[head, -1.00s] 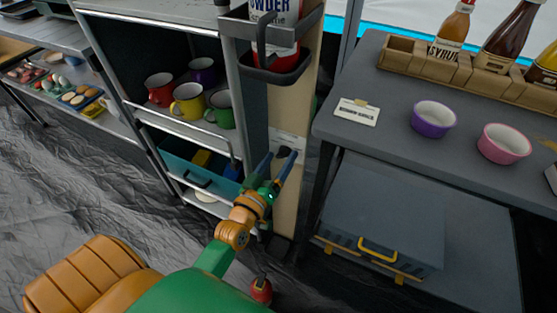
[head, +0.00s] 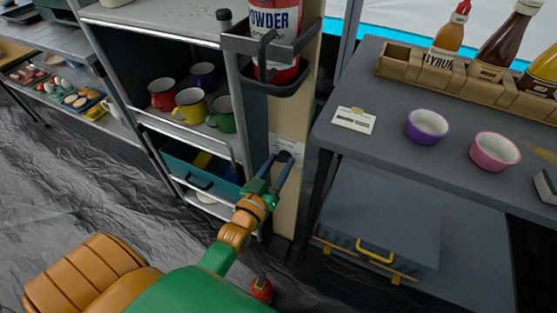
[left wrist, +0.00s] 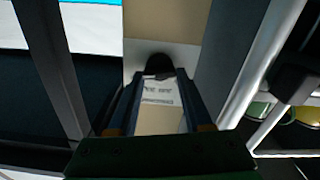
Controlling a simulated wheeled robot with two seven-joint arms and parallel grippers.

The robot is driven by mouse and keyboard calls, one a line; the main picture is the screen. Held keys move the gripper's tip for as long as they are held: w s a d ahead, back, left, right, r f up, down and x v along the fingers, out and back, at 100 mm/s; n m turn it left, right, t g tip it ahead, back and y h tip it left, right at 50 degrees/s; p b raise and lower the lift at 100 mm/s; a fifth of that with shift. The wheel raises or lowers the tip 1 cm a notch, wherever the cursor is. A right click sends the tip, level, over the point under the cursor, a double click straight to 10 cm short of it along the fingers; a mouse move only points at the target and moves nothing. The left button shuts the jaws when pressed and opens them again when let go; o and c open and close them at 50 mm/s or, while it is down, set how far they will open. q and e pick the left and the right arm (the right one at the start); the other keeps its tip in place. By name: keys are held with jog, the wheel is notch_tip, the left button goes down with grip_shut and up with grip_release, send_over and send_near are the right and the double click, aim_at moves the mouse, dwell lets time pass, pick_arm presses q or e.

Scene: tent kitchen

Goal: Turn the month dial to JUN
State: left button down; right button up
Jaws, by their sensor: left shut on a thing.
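The month dial (head: 284,156) is a small dark knob on a white plate on the tan post. It also shows in the left wrist view (left wrist: 158,63) as a dark rounded knob between the fingertips. The plate (left wrist: 161,101) carries lines of small text that I cannot read, so the month set is not clear. My left gripper (head: 281,161) reaches up to the post and is shut on the knob, with one finger on each side. Its two fingers also show in the left wrist view (left wrist: 160,75). My right gripper is out of view.
A fire extinguisher (head: 274,20) sits in a dark bracket (head: 273,85) above the dial. Shelves with mugs (head: 190,103) stand left of the post. A grey table (head: 380,100) with two bowls and a bottle rack stands to the right.

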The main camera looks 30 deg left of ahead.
pick_arm(q)
jog(key=shift+m+p, duration=0.5)
jog(key=shift+m, duration=0.6)
jog(key=shift+d+m+p, duration=0.1)
jog(key=shift+m+p, duration=0.2)
jog(key=shift+m, duration=0.7)
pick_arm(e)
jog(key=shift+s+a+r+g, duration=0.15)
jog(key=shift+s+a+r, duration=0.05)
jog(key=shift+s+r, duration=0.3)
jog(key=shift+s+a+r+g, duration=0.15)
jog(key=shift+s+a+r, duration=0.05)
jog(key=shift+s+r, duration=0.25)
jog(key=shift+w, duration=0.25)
pick_arm(q)
jog(key=shift+c, duration=1.6)
grip_release()
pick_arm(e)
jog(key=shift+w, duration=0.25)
pick_arm(q)
jog(key=s+p, duration=0.1)
jog(key=s, duration=0.6)
jog(key=shift+d, duration=0.2)
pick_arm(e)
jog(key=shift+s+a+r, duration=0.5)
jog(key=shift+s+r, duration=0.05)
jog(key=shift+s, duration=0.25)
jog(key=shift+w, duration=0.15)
